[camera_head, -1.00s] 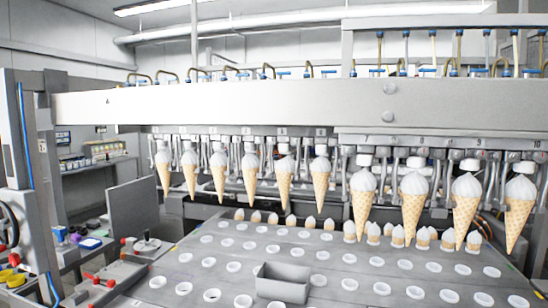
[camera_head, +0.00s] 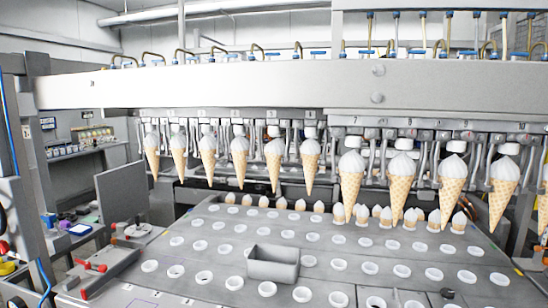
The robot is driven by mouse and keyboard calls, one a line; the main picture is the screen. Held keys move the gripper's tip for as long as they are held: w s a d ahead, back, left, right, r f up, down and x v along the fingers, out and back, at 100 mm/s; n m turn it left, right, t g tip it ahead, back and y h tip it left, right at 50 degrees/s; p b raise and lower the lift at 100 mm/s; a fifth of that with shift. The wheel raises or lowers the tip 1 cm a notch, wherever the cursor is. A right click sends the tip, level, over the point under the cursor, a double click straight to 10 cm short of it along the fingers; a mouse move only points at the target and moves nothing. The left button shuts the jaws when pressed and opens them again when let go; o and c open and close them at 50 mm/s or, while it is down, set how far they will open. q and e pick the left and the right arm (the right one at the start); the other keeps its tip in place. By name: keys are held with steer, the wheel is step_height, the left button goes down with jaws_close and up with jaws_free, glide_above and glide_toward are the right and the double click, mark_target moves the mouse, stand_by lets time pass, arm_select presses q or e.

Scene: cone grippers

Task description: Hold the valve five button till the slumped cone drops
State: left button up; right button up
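A row of ice cream cones hangs under the numbered machine beam (camera_head: 220,88). The cone under number 5 (camera_head: 274,166) has a lower, squashed white top than the cones beside it, and it still hangs in its holder. The cone under number 4 (camera_head: 240,163) and the cone under number 6 (camera_head: 310,166) have taller peaks. I cannot make out a button marked for valve five. Neither of my grippers shows in this view.
A grey open bin (camera_head: 272,264) stands on the perforated plate (camera_head: 205,262) below the cones. Small cones stand in a row at the plate's back. Red-handled clamps (camera_head: 92,267) and a grey upright panel (camera_head: 126,192) are at the left.

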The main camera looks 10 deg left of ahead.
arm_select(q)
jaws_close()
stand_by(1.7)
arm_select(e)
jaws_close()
